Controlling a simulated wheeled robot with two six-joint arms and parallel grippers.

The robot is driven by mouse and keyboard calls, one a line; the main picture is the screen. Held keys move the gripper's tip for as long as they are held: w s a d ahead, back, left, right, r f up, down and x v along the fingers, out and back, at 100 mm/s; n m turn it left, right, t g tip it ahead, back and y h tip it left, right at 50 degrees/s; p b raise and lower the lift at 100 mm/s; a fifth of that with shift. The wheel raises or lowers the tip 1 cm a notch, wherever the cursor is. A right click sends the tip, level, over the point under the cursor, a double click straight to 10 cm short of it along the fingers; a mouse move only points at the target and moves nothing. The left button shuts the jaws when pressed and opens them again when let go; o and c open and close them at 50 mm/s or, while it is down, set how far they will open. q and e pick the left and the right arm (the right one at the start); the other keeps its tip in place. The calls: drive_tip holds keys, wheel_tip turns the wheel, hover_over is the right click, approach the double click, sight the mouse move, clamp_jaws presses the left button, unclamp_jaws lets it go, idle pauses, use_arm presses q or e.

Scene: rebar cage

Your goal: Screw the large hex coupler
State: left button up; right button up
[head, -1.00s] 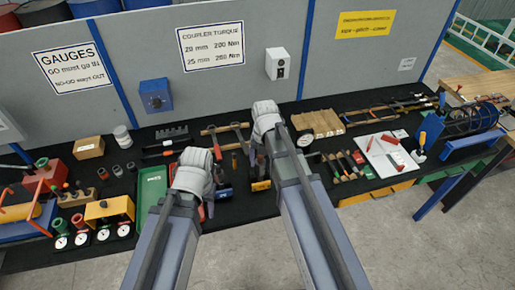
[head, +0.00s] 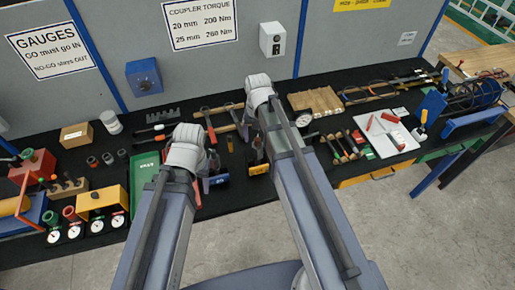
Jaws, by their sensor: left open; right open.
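Several small dark cylinders (head: 107,158) stand on the black bench mat at the left, near a white tub. They look like couplers, but I cannot tell which, if any, is the large hex one. My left gripper (head: 210,172) is open over the mat, just right of the green tray; its fingers are partly hidden by its own wrist. My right gripper (head: 257,150) is open over the middle of the mat, mostly hidden behind its wrist. I see nothing held in either.
A green tray (head: 146,180), a yellow box (head: 102,200) and several dial gauges (head: 75,231) are at the left. Wooden blocks (head: 315,101), a white board (head: 386,133) and a blue fixture (head: 472,97) are at the right. A grey panel (head: 260,75) closes the back.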

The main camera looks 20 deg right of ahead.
sight(258, 146)
wheel_tip(258, 146, down, 5)
drive_tip(key=b, duration=0.4)
drive_tip(key=shift+f, duration=0.15)
drive_tip(key=shift+c, duration=0.2)
clamp_jaws()
